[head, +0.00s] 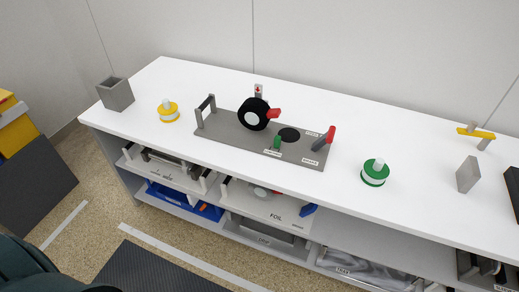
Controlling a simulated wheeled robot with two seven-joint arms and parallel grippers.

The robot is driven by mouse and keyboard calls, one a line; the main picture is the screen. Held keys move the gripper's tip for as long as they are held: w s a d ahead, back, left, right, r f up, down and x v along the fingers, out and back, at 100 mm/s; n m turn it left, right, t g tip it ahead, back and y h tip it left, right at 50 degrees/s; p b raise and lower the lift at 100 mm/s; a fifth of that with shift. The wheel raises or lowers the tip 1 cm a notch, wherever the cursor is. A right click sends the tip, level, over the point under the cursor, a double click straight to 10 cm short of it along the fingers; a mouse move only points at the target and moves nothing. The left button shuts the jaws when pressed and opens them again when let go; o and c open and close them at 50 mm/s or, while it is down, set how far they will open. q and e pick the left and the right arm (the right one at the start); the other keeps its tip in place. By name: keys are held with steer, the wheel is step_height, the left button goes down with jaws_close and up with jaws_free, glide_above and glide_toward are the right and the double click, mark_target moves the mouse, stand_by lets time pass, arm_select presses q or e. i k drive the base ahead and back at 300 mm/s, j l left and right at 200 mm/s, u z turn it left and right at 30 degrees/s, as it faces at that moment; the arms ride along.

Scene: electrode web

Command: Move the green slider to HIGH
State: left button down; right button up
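A small green slider (277,142) stands on the dark grey plate (225,140) of a device in the middle of the white table. It sits near the plate's front edge, left of a round black disc (289,135). A small white label (273,153) lies in front of it. Other small labels (310,161) are on the plate; their text is too small to read, so I cannot tell which setting the slider is at. Neither of my grippers is in view.
The plate also carries a black wheel (252,114) with a red handle, a red-topped lever (324,138) and a grey frame (205,108). A yellow spool (168,112) and a green spool (375,173) stand either side. Shelves with bins lie below the white tabletop (420,180).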

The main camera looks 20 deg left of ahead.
mark_target(277, 139)
steer(key=i+j, duration=0.2)
steer(key=j, duration=0.15)
steer(key=i+j, duration=0.15)
steer(key=j, duration=0.2)
steer(key=i+j, duration=0.2)
steer(key=j, duration=0.15)
